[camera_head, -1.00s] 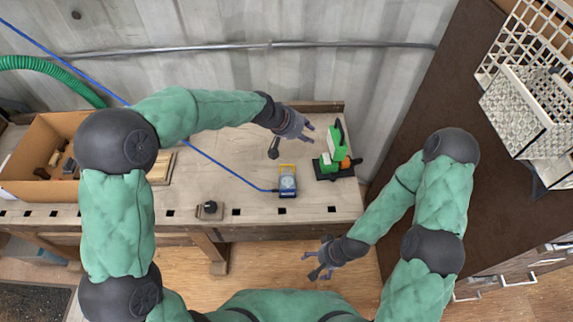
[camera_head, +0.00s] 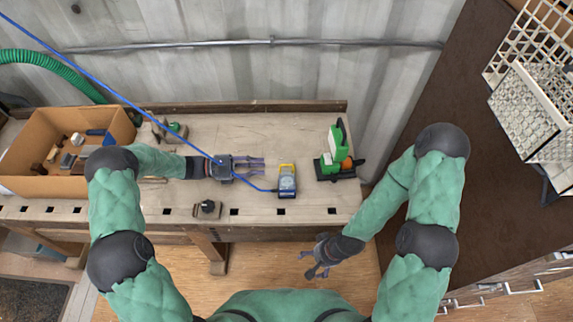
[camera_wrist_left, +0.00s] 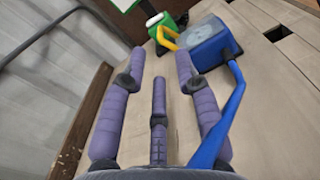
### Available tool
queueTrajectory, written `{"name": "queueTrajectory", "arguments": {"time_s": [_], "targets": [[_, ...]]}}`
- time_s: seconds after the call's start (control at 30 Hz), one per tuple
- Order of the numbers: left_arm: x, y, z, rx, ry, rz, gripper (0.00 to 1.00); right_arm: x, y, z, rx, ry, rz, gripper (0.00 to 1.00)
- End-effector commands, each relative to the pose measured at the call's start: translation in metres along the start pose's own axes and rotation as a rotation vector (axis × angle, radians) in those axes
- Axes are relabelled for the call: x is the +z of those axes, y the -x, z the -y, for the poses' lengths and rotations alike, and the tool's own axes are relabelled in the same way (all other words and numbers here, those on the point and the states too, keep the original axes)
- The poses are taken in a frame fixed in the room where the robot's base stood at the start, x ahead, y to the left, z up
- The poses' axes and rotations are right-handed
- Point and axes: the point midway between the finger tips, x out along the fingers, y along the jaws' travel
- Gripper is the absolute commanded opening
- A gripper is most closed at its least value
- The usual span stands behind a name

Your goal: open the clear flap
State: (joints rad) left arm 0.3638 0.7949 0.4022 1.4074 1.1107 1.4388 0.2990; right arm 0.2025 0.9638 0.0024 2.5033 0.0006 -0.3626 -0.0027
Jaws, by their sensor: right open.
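A blue device (camera_head: 287,186) with a yellow handle (camera_head: 287,166) lies on the workbench, right of my left gripper. Its pale face shows, but I cannot make out a clear flap apart from it or its state. The device also shows in the left wrist view (camera_wrist_left: 222,52), ahead and to the right of the fingers. My left gripper (camera_head: 262,166) is open and empty, its fingers pointing right toward the device, apart from it as far as I can tell. The fingers (camera_wrist_left: 162,75) are spread in the left wrist view. My right gripper (camera_head: 308,264) is open and empty before the bench's front edge.
A blue hose (camera_head: 130,95) runs across my left wrist to the device. A green and black tool (camera_head: 336,152) stands right of the device. A cardboard box (camera_head: 28,187) with several tools is at the left, and a small black block (camera_head: 207,208) near the front edge. The bench's back middle is clear.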

Motion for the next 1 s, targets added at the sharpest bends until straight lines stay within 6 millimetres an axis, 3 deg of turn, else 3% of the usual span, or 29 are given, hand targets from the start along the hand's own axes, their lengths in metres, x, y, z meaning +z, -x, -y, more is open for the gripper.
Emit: {"name": "queueTrajectory", "arguments": {"time_s": [0.5,0.7,1.0], "targets": [[-0.001,-0.084,0.001,-0.006,-0.005,-0.003,0.32,-0.001,-0.016,-0.006,0.000,0.000,0.000,0.86],[-0.001,-0.099,0.001,-0.004,-0.006,-0.004,0.32,-0.001,-0.019,-0.007,0.000,0.000,0.000,0.86],[0.000,-0.101,0.000,-0.003,-0.005,-0.004,0.32,-0.001,-0.019,-0.007,0.000,0.000,0.000,0.86]]}}
